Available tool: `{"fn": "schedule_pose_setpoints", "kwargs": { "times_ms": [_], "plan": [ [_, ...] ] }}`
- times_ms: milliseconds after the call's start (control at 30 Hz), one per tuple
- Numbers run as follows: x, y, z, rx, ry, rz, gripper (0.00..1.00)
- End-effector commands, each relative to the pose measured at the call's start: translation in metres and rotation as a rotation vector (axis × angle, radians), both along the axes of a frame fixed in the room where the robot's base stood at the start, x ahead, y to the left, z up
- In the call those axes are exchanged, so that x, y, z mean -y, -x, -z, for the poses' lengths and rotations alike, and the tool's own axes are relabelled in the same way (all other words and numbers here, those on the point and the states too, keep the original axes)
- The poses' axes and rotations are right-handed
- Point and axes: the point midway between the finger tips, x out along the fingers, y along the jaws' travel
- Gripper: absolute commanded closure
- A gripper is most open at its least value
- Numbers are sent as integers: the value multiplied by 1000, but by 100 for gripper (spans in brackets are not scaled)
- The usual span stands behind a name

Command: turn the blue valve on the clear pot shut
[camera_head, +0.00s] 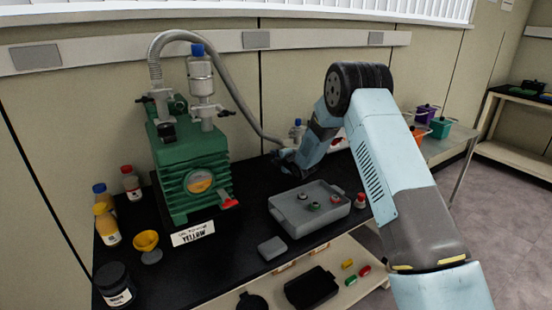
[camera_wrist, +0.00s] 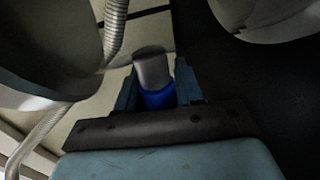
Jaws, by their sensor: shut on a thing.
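My gripper (camera_head: 287,156) is at the back of the black bench, right of the green pump, low and partly hidden by my own arm. In the wrist view its two fingers (camera_wrist: 157,92) are closed on a blue valve piece (camera_wrist: 158,99) with a grey cylindrical end (camera_wrist: 152,68). In the head view a small pale fitting with a blue top (camera_head: 298,122) shows just behind my gripper. The clear pot cannot be made out clearly; my arm and gripper cover that area. The valve's turn angle cannot be told.
The green pump (camera_head: 190,165) stands left, with a grey hose (camera_head: 240,100) running toward my gripper. A grey tray (camera_head: 290,222) with small stoppers lies in front. Bottles (camera_head: 131,182) and a yellow funnel (camera_head: 146,241) stand at the left. Coloured bins (camera_head: 440,127) stand at the right.

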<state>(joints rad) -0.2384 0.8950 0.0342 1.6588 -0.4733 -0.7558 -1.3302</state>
Motion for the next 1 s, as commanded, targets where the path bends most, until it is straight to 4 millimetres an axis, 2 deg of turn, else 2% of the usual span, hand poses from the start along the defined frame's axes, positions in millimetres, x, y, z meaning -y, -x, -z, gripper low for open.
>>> {"fn": "schedule_pose_setpoints", "kwargs": {
  "times_ms": [300, 733, 767, 967, 1000],
  "plan": [
    [1, 2, 6, -144, 97, 1, 94],
    [2, 3, 9, -171, 116, 3, 94],
    [2, 3, 9, -171, 116, 3, 63],
    [2, 2, 7, -169, 114, 3, 44],
    [2, 2, 7, -168, 114, 3, 43]
  ]
}}
